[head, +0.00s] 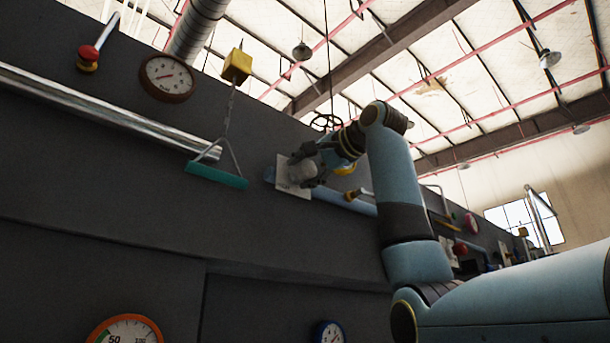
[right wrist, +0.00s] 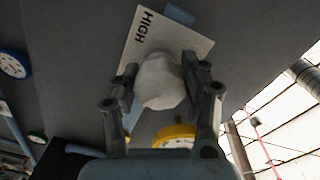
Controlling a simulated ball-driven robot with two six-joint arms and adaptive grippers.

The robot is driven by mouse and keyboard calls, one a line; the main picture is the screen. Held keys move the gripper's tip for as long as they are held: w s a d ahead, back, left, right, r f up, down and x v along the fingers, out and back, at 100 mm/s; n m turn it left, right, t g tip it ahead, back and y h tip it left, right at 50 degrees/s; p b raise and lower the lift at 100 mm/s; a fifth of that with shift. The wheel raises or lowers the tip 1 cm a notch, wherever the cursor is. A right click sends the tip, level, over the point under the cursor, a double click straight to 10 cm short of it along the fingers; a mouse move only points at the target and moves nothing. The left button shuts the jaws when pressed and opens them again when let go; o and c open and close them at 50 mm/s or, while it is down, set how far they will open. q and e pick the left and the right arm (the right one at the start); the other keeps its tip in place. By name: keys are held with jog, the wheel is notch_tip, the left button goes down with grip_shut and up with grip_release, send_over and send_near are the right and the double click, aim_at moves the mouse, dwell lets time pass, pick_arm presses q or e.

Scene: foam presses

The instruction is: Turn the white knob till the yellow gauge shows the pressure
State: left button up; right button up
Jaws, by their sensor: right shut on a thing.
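The white knob (right wrist: 160,82) sits on a pale plate (right wrist: 190,40) marked HIGH in the right wrist view. My right gripper (right wrist: 161,70) has one finger on each side of the knob and is shut on it. In the head view the knob (head: 301,174) shows between the fingers of my right gripper (head: 304,168), at the plate (head: 291,191) on the dark wall. The yellow gauge (right wrist: 175,132) is partly hidden behind the gripper in the right wrist view, and its reading cannot be made out. My left gripper is not in view.
A brown-rimmed gauge (head: 167,78), a yellow box with a hanging teal handle (head: 216,175) and a metal pipe (head: 110,113) are on the wall to the left. An orange-rimmed gauge (head: 125,329) and a blue-rimmed gauge (head: 328,333) are low down. A blue pipe (head: 345,199) runs beside the plate.

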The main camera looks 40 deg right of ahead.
jog(key=shift+m, duration=0.4)
jog(key=o, duration=1.2)
jog(key=shift+d, duration=0.1)
jog(key=shift+s, duration=0.1)
jog(key=s, duration=0.8)
jog(key=s+d, duration=0.1)
jog(key=s, duration=0.3)
jog(key=shift+w, duration=0.1)
